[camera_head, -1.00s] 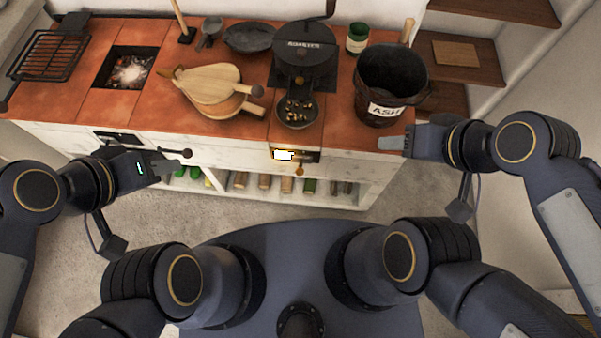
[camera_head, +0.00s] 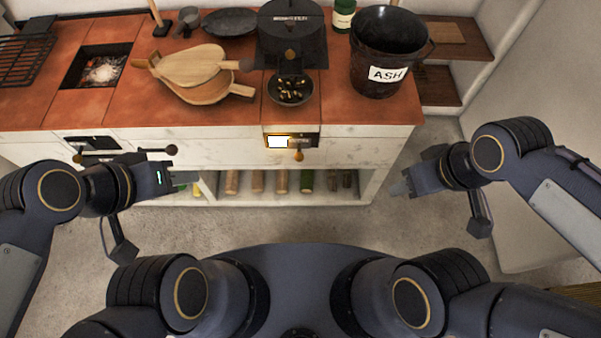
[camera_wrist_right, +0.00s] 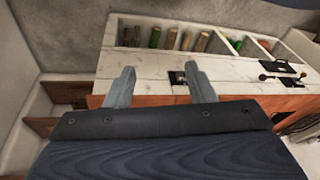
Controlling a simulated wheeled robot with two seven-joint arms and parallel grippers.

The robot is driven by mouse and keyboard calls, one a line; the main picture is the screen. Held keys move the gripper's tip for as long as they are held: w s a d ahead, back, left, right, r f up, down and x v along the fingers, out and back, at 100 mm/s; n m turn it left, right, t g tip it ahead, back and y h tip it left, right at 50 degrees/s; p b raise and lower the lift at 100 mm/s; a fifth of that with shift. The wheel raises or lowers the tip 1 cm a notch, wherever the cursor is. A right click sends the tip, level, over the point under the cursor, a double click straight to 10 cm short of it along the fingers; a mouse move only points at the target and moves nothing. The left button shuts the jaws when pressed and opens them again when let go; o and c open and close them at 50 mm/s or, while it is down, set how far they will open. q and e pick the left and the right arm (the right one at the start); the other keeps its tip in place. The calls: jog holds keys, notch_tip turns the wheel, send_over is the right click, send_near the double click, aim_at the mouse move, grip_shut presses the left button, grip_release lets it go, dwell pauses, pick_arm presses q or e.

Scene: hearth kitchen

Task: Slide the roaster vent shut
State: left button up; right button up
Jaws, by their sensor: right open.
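The roaster (camera_head: 292,30) is a black drum at the back of the counter, with a pan of brown beans (camera_head: 290,91) in front of it. Below, in the white counter front, the vent (camera_head: 306,141) shows a bright glowing opening at its left and dark plate at its right. A small orange-brown knob (camera_head: 299,156) hangs at its lower edge. My left gripper (camera_head: 184,178) is left of the vent and apart from it; its jaw gap is unclear. My right gripper (camera_head: 402,184) is right of the vent, empty; its spread fingers show in the right wrist view (camera_wrist_right: 160,88).
A black ASH bucket (camera_head: 389,45) stands at the counter's right end. Wooden bellows (camera_head: 200,75) lie left of the roaster. A second dark plate with a bar handle (camera_head: 95,143) is on the front at left. Logs (camera_head: 256,182) fill the low shelf. Open floor lies in front.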

jog(key=w+f+n+g+h+b, duration=0.1)
jog(key=w+f+n+h+b, duration=0.25)
jog(key=f, duration=0.55)
jog(key=f+n+h+b, duration=0.2)
jog(key=f+n+b, duration=0.2)
jog(key=f+b, duration=0.35)
jog(key=n+t+b, duration=1.6)
jog(key=n+b, duration=0.2)
jog(key=n, duration=0.3)
send_near(298, 161)
jog(key=w, duration=0.4)
jog(key=w+d+b, duration=0.1)
jog(key=w, duration=0.2)
jog(key=w+d+b, duration=0.1)
jog(key=w, duration=0.1)
jog(key=shift+w+f, duration=0.3)
jog(key=shift+w, duration=0.1)
pick_arm(q)
notch_tip(298, 161, down, 34)
